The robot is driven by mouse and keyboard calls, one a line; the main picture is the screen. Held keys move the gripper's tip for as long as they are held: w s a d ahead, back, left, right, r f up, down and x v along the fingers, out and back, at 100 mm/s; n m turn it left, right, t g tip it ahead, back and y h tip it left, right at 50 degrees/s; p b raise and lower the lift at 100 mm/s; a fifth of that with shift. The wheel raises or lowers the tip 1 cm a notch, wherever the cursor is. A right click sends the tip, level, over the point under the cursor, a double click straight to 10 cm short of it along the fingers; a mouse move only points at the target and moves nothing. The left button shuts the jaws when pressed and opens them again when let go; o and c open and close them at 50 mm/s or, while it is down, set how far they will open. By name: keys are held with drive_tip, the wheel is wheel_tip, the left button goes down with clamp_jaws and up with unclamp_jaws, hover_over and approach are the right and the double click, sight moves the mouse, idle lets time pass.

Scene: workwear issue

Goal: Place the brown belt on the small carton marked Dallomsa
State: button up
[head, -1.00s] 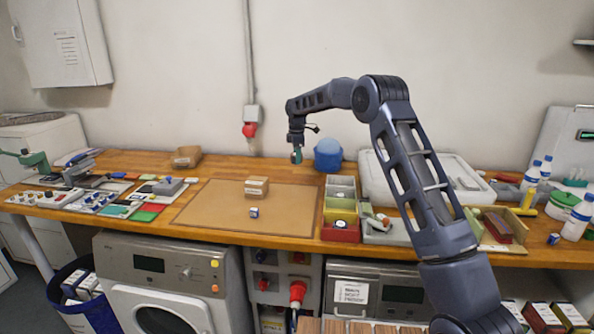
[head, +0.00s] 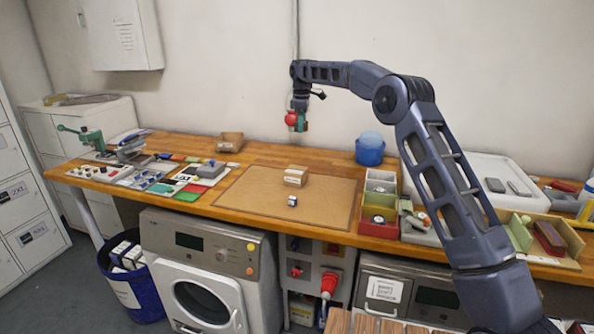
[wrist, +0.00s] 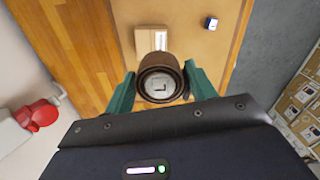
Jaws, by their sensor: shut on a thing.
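My gripper (head: 302,121) hangs in the air above the back of the workbench. In the wrist view, its green fingers are shut on the brown belt (wrist: 160,66), a round coil with a pale disc facing the camera. In the head view the belt is too small to make out clearly. A small cardboard carton (head: 296,175) with a pale label sits on the brown mat, below my gripper. It also shows in the wrist view (wrist: 143,39), just beyond the belt, which hides part of it. The label's writing is not readable.
A small blue-and-white box (head: 292,201) lies on the mat (head: 250,203) in front of the carton. Another cardboard box (head: 230,142) stands back left. A blue tub (head: 370,152) and divided bins (head: 379,204) stand right.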

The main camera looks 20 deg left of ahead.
sight(301, 173)
drive_tip(key=shift+s+a+f, duration=0.1)
drive_tip(key=shift+a+f, duration=0.1)
drive_tip(key=shift+f, duration=0.1)
wheel_tip(301, 173, down, 19)
drive_tip(key=shift+f, duration=0.1)
drive_tip(key=shift+f, duration=0.1)
idle(0.4)
drive_tip(key=o, duration=1)
drive_tip(key=shift+o, duration=0.2)
wheel_tip(301, 173, up, 12)
drive_tip(key=shift+r, duration=0.2)
drive_tip(key=shift+d, duration=0.1)
